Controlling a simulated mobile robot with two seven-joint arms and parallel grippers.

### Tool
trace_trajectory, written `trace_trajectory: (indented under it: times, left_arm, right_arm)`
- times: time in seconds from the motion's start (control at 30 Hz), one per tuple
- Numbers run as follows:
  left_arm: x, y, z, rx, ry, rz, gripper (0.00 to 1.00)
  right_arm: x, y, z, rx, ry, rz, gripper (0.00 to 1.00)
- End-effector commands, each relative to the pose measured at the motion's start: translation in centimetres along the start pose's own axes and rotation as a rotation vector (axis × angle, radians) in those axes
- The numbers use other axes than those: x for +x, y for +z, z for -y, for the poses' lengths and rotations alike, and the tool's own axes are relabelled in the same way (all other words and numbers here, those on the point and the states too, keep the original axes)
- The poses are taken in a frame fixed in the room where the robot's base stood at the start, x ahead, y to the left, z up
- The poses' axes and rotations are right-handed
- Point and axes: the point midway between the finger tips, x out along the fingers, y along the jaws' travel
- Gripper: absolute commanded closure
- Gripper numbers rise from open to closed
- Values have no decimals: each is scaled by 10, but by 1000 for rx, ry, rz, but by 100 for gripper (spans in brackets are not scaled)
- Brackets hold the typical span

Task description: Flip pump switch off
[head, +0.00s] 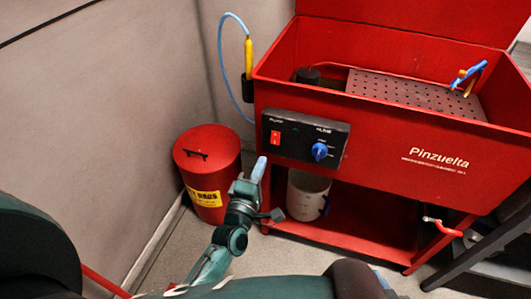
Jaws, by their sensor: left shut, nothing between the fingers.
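The pump switch (275,137) is a small red rocker on the left part of a black control panel (300,149). The panel sits on the front of the red parts washer (390,131). A blue knob (320,151) is to the right of the switch on the same panel. Whether the switch is on or off is too small to tell. My left gripper (259,169) is shut and empty, pointing up just below and left of the switch. I cannot tell whether it touches the panel. My right gripper does not show.
A red bin (207,165) with a yellow label stands to the left of the washer. A white bucket (306,196) stands on the lower shelf. A blue hose (222,62) with a yellow-handled brush (248,58) hangs at the washer's left corner. A grey wall closes the left side.

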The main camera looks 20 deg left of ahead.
Motion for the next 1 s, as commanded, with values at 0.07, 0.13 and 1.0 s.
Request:
trace_trajectory:
  times: [0.07,0.13,1.0]
  left_arm:
    - [-15,0,-3,0,-2,0,100]
    - [-24,0,-5,0,-2,0,100]
    - [-51,7,-15,171,-65,65,100]
  right_arm:
    - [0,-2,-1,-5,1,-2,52]
    - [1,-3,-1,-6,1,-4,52]
    - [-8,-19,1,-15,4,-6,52]
